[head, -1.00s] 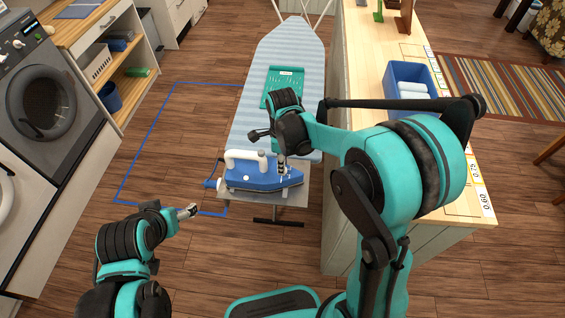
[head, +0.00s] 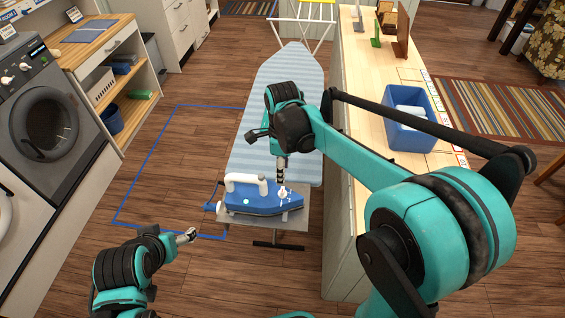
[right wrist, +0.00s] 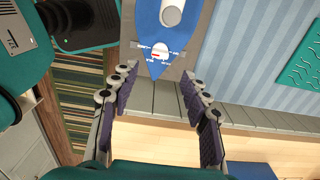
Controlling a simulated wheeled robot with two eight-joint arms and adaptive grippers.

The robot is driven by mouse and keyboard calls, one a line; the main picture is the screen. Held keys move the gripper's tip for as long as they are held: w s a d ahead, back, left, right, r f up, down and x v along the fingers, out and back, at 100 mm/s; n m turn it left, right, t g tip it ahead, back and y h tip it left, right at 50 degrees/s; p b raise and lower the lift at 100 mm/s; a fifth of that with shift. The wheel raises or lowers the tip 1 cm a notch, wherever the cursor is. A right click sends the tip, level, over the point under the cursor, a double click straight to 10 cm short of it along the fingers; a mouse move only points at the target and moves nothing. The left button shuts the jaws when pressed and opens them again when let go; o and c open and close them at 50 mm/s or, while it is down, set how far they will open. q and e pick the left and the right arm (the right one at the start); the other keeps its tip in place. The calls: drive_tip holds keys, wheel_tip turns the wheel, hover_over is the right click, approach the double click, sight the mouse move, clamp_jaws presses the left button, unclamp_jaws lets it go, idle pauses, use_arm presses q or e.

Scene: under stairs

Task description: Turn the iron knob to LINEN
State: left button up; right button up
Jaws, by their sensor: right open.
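A blue iron with a white handle (head: 245,200) lies on the grey rest plate at the near end of the ironing board. Its knob (head: 283,193), pale with a small pointer, sits on top near the nose. The right wrist view shows the knob (right wrist: 160,51) as a white dial with a red mark and tiny lettering too small to read. My right gripper (head: 281,180) is just above the knob; its open, empty fingers (right wrist: 159,82) lie to either side below the dial in the wrist view. My left gripper (head: 191,236) hangs left of the iron, its jaw state unclear.
The striped ironing board (head: 298,75) extends away behind the iron. A wooden counter (head: 362,75) with a blue bin (head: 412,135) stands close on the right. A washing machine (head: 45,125) and shelves are on the left. Open floor lies between.

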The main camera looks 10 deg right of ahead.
drive_tip(key=shift+r, duration=1.65)
drive_tip(key=s+d+f+n+t+b, duration=0.1)
drive_tip(key=s+d+f+n+t, duration=0.1)
drive_tip(key=s+n, duration=0.5)
drive_tip(key=s+d+f+n+t+b, duration=0.2)
drive_tip(key=s+n+t, duration=0.3)
drive_tip(key=n, duration=1)
drive_tip(key=s+d+f, duration=0.1)
drive_tip(key=s, duration=0.2)
drive_tip(key=shift+f+b, duration=0.15)
drive_tip(key=shift+b, duration=0.15)
idle(0.5)
